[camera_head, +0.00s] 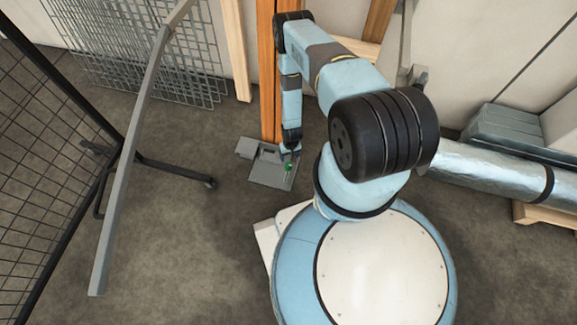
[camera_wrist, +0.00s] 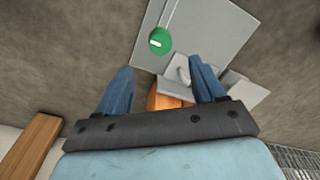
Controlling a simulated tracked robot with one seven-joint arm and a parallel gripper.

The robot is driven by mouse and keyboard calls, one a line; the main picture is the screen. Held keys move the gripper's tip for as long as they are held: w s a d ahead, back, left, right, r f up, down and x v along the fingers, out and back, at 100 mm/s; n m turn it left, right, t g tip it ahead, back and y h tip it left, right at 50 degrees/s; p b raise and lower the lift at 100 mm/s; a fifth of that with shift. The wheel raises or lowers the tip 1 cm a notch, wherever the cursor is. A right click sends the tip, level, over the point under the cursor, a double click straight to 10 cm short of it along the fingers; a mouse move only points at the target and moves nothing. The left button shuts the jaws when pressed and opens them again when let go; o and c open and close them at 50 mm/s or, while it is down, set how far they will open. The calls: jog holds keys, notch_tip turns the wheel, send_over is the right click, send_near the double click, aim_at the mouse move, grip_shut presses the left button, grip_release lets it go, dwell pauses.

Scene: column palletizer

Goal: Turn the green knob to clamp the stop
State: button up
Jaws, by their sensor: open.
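The green knob (camera_head: 288,166) sits on a flat grey plate (camera_head: 266,174) on the floor. In the wrist view the round knob (camera_wrist: 159,41) has a short white mark across it. A thin pale strip runs from it up along the plate (camera_wrist: 205,22). In the head view my gripper (camera_head: 290,150) hangs close by the knob. I cannot tell which part is the stop.
A mesh fence (camera_head: 50,130) and a long grey rail (camera_head: 130,160) are at left. Wrapped silver pipe (camera_head: 490,180) lies at right. The floor in front is clear.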

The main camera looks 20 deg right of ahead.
aim_at(289, 165)
jog(key=f, duration=1.1)
jog(key=shift+a+f, duration=0.2)
jog(key=shift+f, duration=0.05)
grip_shut()
dwell(0.4)
